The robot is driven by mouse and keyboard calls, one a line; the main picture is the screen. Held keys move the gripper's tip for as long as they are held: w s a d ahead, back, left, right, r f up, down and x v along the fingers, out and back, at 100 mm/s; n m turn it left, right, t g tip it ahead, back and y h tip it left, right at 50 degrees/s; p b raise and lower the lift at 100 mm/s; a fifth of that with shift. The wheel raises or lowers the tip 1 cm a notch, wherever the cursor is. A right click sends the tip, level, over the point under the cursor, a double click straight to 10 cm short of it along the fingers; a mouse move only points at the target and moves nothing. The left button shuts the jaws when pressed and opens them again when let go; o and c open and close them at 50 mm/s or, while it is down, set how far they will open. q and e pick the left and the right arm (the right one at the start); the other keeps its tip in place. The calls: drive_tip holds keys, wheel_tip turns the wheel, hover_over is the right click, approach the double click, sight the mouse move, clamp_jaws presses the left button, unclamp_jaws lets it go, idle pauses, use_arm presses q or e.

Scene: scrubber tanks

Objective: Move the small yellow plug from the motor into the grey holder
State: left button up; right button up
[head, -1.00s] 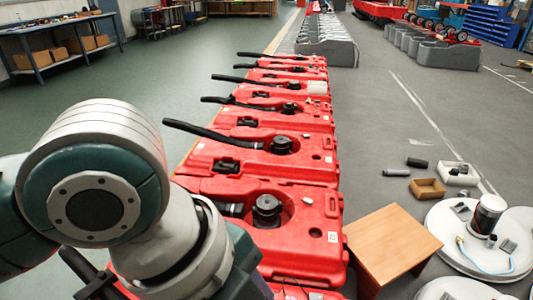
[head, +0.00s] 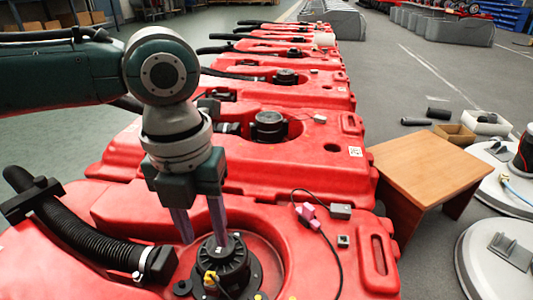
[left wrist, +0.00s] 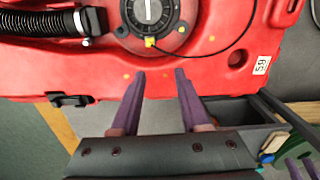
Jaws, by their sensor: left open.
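The round black motor (head: 228,262) sits in the recess of the nearest red tank (head: 110,205). The small yellow plug (head: 210,279) is at the motor's near side; it also shows in the left wrist view (left wrist: 150,41), with a dark cable. Two small grey blocks lie on the tank to the right: one (head: 341,211) beside a pink connector (head: 307,211), and a smaller one with a dark square top (head: 343,241); I cannot tell for sure which is the holder. My left gripper (head: 200,222) is open and empty, fingers pointing down beside the motor.
A black ribbed hose (head: 85,235) lies left of the motor. A black cable (head: 338,270) loops over the tank's right part. A wooden stool (head: 425,165) stands to the right. More red tanks (head: 265,165) line up behind.

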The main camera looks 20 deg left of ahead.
use_arm(q)
drive_tip(key=m+b, duration=0.1)
drive_tip(key=b, duration=0.2)
approach(210, 275)
drive_tip(key=shift+w, duration=0.1)
wheel_tip(210, 275, down, 6)
drive_tip(key=b, duration=0.6)
drive_tip(key=shift+r+b, duration=0.1)
drive_tip(key=shift+b, duration=0.3)
wheel_tip(210, 275, down, 3)
drive_tip(key=shift+d+r, duration=0.1)
drive_tip(key=shift+r, duration=0.05)
use_arm(e)
wheel_tip(210, 275, down, 12)
drive_tip(key=shift+f, duration=0.25)
use_arm(q)
drive_tip(key=shift+c, duration=0.2)
clamp_jaws()
drive_tip(key=shift+r, duration=0.1)
use_arm(e)
drive_tip(key=shift+r, duration=0.1)
use_arm(q)
drive_tip(key=shift+r+p, duration=2.45)
drive_tip(key=shift+p, duration=0.3)
use_arm(e)
drive_tip(key=shift+r, duration=2.8)
